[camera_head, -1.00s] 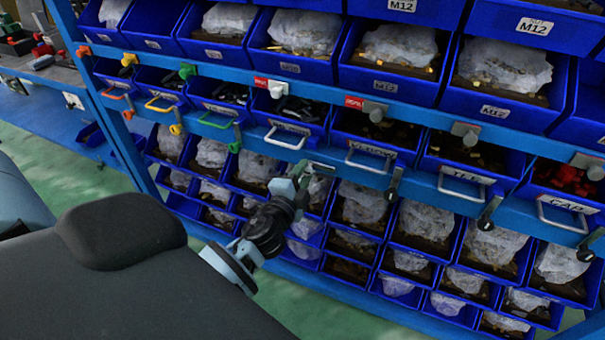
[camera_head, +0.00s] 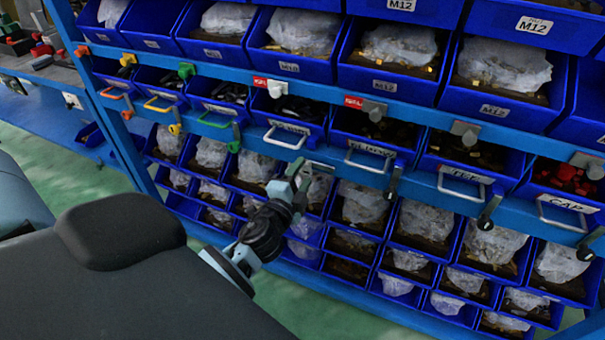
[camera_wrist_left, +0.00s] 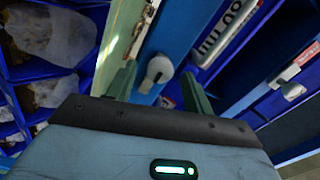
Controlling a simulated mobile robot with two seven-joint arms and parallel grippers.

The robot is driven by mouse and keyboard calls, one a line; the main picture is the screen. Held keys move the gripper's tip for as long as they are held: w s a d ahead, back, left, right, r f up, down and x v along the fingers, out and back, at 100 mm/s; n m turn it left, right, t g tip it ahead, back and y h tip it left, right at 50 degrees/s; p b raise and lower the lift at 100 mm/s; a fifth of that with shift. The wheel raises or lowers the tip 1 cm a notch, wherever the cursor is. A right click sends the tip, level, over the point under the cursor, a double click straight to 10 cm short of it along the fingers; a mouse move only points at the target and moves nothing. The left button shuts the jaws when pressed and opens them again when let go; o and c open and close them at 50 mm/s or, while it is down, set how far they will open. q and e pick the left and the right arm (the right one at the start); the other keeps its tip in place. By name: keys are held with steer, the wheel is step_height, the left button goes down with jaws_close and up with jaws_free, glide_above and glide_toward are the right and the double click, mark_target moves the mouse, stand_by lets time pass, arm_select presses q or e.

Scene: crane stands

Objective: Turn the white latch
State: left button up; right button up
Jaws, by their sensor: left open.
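My left gripper (camera_head: 304,172) reaches in from the lower left to the lower blue rail, just below a white bin handle (camera_head: 284,138). It is open, with its two fingers apart. In the left wrist view, a white latch (camera_wrist_left: 157,70) with a rounded knob shows on the blue rail, between the fingers of my left gripper (camera_wrist_left: 160,85). I cannot tell whether either finger touches it. In the head view this latch is hidden by the gripper. My right gripper is in neither view.
Blue bins (camera_head: 505,113) with bagged parts fill the rack. Other latches sit along the rails: a yellow one (camera_head: 175,129), a green one (camera_head: 235,144) and dark ones (camera_head: 393,182) further right. A white latch (camera_head: 277,88) is on the upper rail. Green floor lies below.

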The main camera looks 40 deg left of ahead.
arm_select(q)
steer(key=v, duration=0.7)
steer(key=shift+b, duration=0.4)
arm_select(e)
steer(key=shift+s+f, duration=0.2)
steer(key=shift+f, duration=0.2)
arm_select(q)
steer(key=shift+w, duration=0.1)
steer(key=s+d+f+n+g+h+p, duration=0.2)
steer(key=s+d+f+n+g, duration=0.1)
steer(key=s, duration=0.6)
steer(key=s+d+f+n+g+h+p, duration=0.2)
steer(key=s+d+f, duration=0.3)
steer(key=s, duration=0.5)
steer(key=s+d+f+n+g+h+p, duration=0.2)
steer(key=s+d+f+n+g+p, duration=0.1)
steer(key=s+f, duration=0.4)
steer(key=s+d+n, duration=0.1)
steer(key=s+n, duration=0.1)
steer(key=s, duration=0.1)
steer(key=shift+s+d+g+p, duration=0.25)
steer(key=shift+d+g+p, duration=0.05)
steer(key=shift+d+g, duration=0.1)
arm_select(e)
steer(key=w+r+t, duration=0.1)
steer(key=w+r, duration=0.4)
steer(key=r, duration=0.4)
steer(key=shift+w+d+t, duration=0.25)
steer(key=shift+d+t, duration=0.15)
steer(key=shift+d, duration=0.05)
